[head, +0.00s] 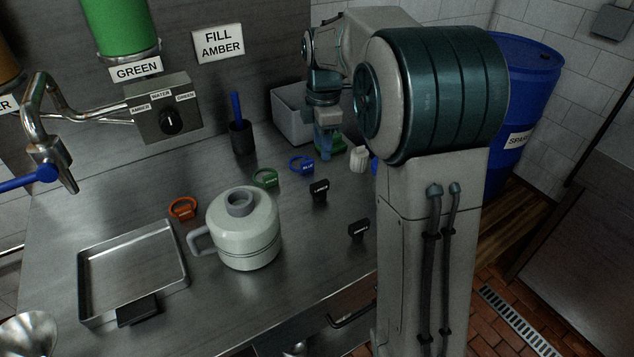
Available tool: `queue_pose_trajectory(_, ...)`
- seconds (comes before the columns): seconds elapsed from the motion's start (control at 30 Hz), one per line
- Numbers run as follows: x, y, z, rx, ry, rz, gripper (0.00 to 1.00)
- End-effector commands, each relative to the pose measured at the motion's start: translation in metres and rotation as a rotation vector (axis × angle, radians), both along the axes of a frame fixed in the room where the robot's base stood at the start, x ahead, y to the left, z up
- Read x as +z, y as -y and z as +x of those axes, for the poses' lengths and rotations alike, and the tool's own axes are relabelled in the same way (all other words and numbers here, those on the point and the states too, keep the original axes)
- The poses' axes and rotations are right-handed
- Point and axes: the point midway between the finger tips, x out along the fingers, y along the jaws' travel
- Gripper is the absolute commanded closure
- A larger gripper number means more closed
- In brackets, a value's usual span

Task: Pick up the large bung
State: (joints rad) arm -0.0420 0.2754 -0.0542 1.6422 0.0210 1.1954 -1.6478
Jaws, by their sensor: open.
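Two small black pieces with pale lettering stand on the steel counter right of the jug. The farther black piece (319,191) seems to read "LARGE", though the print is too small to be sure. The nearer black piece (358,231) has lettering I cannot read. I cannot tell for certain which is the large bung. My gripper (326,150) points down over the back of the counter, beyond both black pieces and apart from them. Its fingertips are small and partly lost against the things behind them; it appears open, with nothing clearly held.
A pale jug (243,235) with a side handle stands mid-counter beside a steel tray (132,265). Orange (182,208), green (265,178) and blue (301,165) rings lie behind. A white ribbed piece (358,159) and a grey bin (290,115) are near my gripper.

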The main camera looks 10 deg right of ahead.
Motion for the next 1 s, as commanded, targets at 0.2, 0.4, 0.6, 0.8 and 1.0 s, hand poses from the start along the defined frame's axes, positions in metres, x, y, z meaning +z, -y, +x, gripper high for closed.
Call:
queue_pose_trajectory(0.2,-0.009,0.000,0.028,0.198,-0.027,-0.007,0.58)
queue_pose_trajectory(0.4,-0.036,0.000,0.030,0.226,-0.034,-0.007,0.58)
queue_pose_trajectory(0.6,-0.075,0.000,0.029,0.225,-0.033,-0.006,0.58)
queue_pose_trajectory(0.8,-0.094,0.001,0.029,0.223,-0.030,-0.008,0.58)
queue_pose_trajectory(1.0,-0.113,-0.001,0.023,0.223,-0.034,-0.007,0.58)
